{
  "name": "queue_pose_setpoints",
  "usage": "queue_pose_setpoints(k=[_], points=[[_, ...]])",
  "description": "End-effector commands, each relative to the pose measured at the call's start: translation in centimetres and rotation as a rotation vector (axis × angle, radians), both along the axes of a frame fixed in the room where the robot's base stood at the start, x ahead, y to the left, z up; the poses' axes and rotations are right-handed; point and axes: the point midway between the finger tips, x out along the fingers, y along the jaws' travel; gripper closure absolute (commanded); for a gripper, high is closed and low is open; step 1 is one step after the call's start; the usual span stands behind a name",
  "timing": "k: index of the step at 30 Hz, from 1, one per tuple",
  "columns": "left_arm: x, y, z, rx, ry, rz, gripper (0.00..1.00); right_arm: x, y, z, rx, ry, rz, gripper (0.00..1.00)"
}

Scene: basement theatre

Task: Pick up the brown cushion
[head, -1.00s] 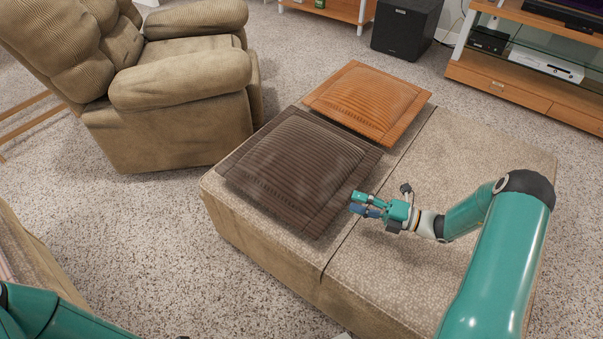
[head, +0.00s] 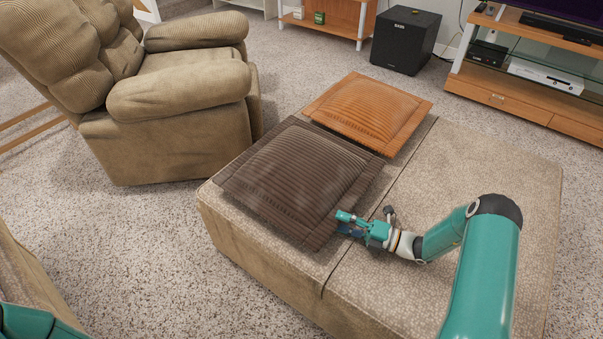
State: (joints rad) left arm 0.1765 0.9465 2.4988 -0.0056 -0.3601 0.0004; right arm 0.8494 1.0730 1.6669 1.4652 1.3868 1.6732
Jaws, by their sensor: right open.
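The brown cushion (head: 298,180) is dark, ribbed and square, and lies flat on the beige ottoman (head: 470,165), on its left part. My right gripper (head: 341,224) is open at the cushion's right front edge. Its upper finger shows over the cushion's border, and the lower finger is partly hidden. I cannot tell whether it touches the cushion. Of my left arm only a green part shows in the bottom left corner; its gripper is out of view.
An orange cushion (head: 368,108) lies just behind the brown one on the ottoman. A beige armchair (head: 180,95) stands to the left. A black speaker (head: 405,40) and a wooden TV stand (head: 520,95) are at the back. The ottoman's right part is clear apart from my arm.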

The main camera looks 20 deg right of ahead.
Motion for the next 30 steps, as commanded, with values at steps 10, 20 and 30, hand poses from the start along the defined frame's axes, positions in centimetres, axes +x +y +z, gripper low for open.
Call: queue_pose_setpoints(k=[10,20,30], points=[[0.0,0.0,-0.6,0.0,0.0,0.0,0.57,2.0,1.9,0.1,-0.001,0.0,0.0,0.5],[0.0,0.0,-0.6,0.0,0.0,0.0,0.57,1.9,1.9,0.1,-0.001,0.0,0.001,0.85],[0.0,0.0,-0.6,0.0,0.0,0.0,0.57,2.0,1.9,0.2,-0.002,-0.004,0.002,1.0]])
